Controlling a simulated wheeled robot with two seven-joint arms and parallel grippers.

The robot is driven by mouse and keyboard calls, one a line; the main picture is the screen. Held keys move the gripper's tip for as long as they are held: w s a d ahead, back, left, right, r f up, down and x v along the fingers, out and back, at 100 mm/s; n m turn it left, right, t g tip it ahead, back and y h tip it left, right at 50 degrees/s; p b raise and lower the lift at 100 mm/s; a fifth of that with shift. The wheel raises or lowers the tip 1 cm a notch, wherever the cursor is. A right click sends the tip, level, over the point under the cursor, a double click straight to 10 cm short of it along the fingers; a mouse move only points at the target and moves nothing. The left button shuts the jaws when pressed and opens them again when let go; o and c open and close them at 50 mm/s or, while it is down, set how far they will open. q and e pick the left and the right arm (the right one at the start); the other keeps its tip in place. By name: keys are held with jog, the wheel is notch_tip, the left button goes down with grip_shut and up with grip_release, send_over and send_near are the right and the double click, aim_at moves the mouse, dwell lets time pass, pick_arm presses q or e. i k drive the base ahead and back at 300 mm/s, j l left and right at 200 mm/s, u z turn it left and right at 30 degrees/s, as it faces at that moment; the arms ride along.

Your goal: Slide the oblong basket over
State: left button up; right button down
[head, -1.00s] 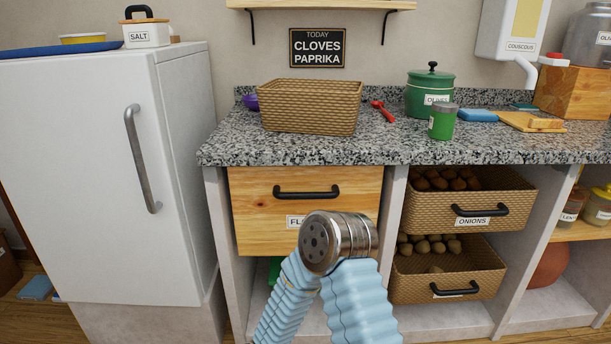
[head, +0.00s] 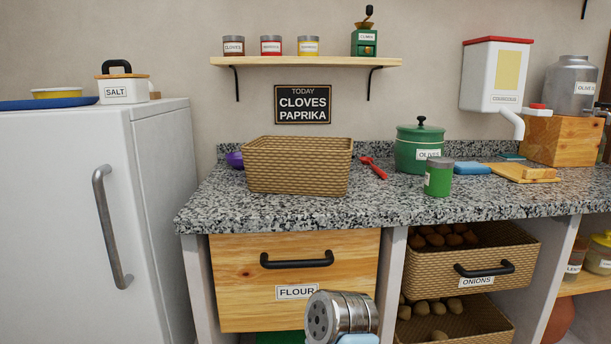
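The oblong basket (head: 297,168) is a tan woven, open-topped basket. It stands upright on the speckled granite counter (head: 400,208), left of the counter's middle and close to the front edge. Its inside is mostly hidden by its front wall. Neither gripper shows in the head view. A metal joint with a little light blue below it, which looks like part of my own arm, is at the bottom, below the basket and apart from it.
A purple item (head: 235,160) is partly hidden behind the basket's left end. A red utensil (head: 373,168) lies to its right, then a green olives pot (head: 420,147) and a green shaker (head: 438,177). A wooden flour drawer (head: 230,275) is below. The fridge (head: 150,190) stands left.

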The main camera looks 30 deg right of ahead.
aim_at(291, 165)
jog(key=i+j+z, duration=0.15)
jog(key=j+z, duration=0.55)
jog(key=j, duration=0.2)
jog(key=j+z, duration=0.25)
jog(key=j, duration=0.25)
jog(key=k, duration=0.05)
